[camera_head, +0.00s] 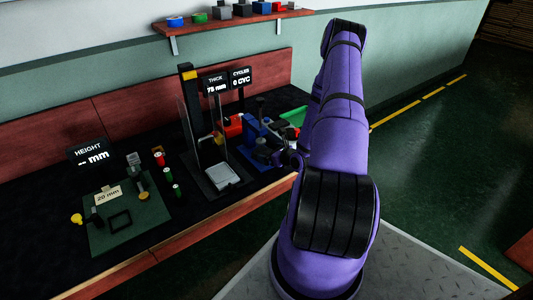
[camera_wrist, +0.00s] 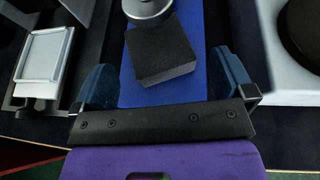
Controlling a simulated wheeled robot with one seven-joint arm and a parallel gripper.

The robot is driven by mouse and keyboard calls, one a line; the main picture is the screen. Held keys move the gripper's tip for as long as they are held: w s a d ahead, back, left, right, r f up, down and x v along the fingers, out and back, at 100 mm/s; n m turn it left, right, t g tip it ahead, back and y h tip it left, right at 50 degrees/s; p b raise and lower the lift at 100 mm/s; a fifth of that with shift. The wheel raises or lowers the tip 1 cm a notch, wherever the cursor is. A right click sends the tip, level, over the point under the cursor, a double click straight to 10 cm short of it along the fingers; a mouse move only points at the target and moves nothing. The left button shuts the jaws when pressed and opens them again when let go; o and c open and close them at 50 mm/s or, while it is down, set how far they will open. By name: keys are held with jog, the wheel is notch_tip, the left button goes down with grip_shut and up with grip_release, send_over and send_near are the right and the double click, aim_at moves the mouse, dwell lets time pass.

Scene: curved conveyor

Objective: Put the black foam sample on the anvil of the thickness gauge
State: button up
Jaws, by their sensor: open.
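The black foam sample (camera_wrist: 160,48) is a dark block lying slightly turned on a long blue base (camera_wrist: 135,94) in the wrist view. My gripper (camera_wrist: 163,68) is open, with one blue finger on each side of the block and gaps between.
A stand with a pale square plate (camera_head: 222,176) is left of the blue device; the plate shows in the wrist view (camera_wrist: 46,54). A grey housing with a dark round top (camera_wrist: 304,30) is at right. A green mat (camera_head: 125,222) with a height display lies further left. A shelf (camera_head: 235,21) hangs above.

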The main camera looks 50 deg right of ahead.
jog(key=v, duration=0.8)
jog(key=shift+s, duration=0.1)
jog(key=w+a+r+n+y, duration=0.3)
jog(key=w+a+r+n, duration=0.1)
jog(key=r, duration=0.3)
jog(key=w+a+r+n+y, duration=0.3)
jog(key=a+r+n+y, duration=0.1)
jog(key=r, duration=0.3)
jog(key=a+r+n+g+y, duration=0.4)
jog(key=a+r+n+g, duration=0.2)
jog(key=a+r+n, duration=0.6)
jog(key=s+a+r+n+g+h, duration=0.2)
jog(key=s+a+r+n+g, duration=0.1)
jog(key=s+a+r+n, duration=0.3)
jog(key=s+a+r+n+g+h, duration=0.1)
jog(key=s+a+r+n+g, duration=0.25)
jog(key=a+r, duration=0.45)
jog(key=s+a+r+n+t+h, duration=0.1)
jog(key=s+r+n+t+h, duration=0.3)
jog(key=s, duration=0.7)
notch_tip(320, 180, up, 4)
jog(key=n+h, duration=0.2)
jog(key=n, duration=0.1)
jog(key=shift+s+n+h, duration=0.3)
jog(key=shift+s+n, duration=0.05)
